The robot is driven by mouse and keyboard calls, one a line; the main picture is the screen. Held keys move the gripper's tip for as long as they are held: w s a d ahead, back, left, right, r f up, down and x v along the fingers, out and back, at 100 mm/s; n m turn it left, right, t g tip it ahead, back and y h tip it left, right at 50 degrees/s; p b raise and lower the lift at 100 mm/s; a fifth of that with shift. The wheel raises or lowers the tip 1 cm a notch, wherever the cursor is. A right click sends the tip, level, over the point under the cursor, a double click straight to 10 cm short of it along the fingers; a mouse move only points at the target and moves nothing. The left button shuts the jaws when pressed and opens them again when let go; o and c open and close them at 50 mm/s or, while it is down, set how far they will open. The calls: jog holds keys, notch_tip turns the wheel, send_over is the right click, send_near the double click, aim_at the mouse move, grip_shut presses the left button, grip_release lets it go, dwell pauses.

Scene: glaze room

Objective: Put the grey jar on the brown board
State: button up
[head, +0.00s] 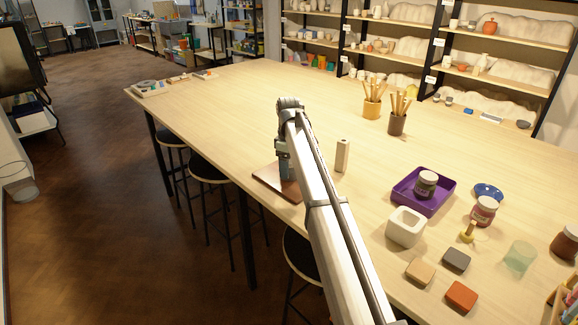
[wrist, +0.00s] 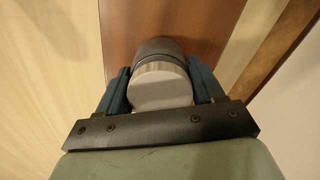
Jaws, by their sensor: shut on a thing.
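The grey jar (wrist: 160,85) is between the two blue fingers of my gripper (wrist: 161,82) in the wrist view, its pale round end facing the camera and a darker grey band beyond it. My gripper is shut on it. The brown board (wrist: 119,32) lies behind the jar in that view. In the head view the brown board (head: 268,181) lies near the table's left edge, with my gripper (head: 285,172) over it. The jar is hard to make out there, and I cannot tell whether it touches the board.
A pale upright block (head: 342,155) stands right of the board. Further right are a purple tray (head: 408,197) holding a jar, a white square pot (head: 405,227), several small blocks and a blue dish (head: 488,192). Two tool cups stand behind. The table's far left is mostly clear.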

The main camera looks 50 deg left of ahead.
jog(key=shift+f, duration=0.1)
jog(key=o, duration=1.2)
notch_tip(320, 180, up, 12)
jog(key=shift+r, duration=0.15)
